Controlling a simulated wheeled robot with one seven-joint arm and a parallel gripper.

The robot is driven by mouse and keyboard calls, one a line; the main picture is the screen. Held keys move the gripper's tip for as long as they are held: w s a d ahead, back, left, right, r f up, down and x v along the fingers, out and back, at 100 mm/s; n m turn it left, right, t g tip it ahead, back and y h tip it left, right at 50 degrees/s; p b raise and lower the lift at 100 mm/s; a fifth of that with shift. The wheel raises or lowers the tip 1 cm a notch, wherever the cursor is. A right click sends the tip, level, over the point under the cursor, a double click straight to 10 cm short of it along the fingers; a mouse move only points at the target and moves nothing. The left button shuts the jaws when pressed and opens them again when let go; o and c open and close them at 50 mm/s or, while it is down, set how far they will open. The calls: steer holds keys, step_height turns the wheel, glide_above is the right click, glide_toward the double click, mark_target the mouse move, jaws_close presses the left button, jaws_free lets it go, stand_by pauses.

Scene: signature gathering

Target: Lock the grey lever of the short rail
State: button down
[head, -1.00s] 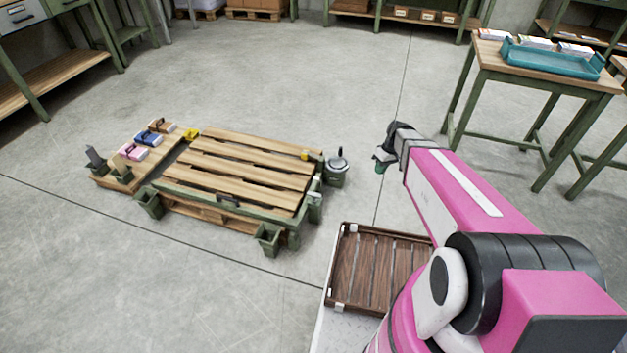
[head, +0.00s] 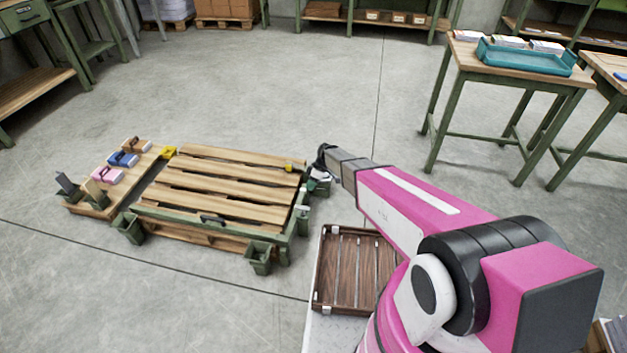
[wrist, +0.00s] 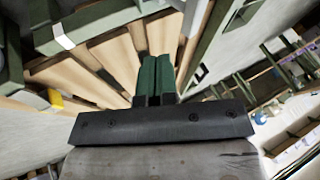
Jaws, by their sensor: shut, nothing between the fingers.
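The low wooden pallet (head: 225,180) stands on the floor with green rails along its edges. The short rail (head: 297,225) runs along its right side in the head view. A small pale grey piece (head: 303,210), which looks like the lever, sits on that rail; I cannot tell its angle. My gripper (head: 320,172) is near the far end of the short rail, at the pallet's right edge. In the wrist view the green fingers (wrist: 155,75) are together and empty, with pallet slats behind them. A pale patch (wrist: 64,42) shows on a green bar there.
A dark handle (head: 212,218) is on the front rail. Green bins (head: 260,258) stand at the front corners. A slatted brown tray (head: 322,275) lies beside my arm. The floor behind the pallet is clear.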

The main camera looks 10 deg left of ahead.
mark_target(303, 210)
steer(key=s+a+f, duration=0.1)
steer(key=s+f, duration=0.3)
steer(key=s, duration=0.1)
steer(key=shift+a+f, duration=0.2)
steer(key=shift+a, duration=0.15)
steer(key=shift+s, duration=0.1)
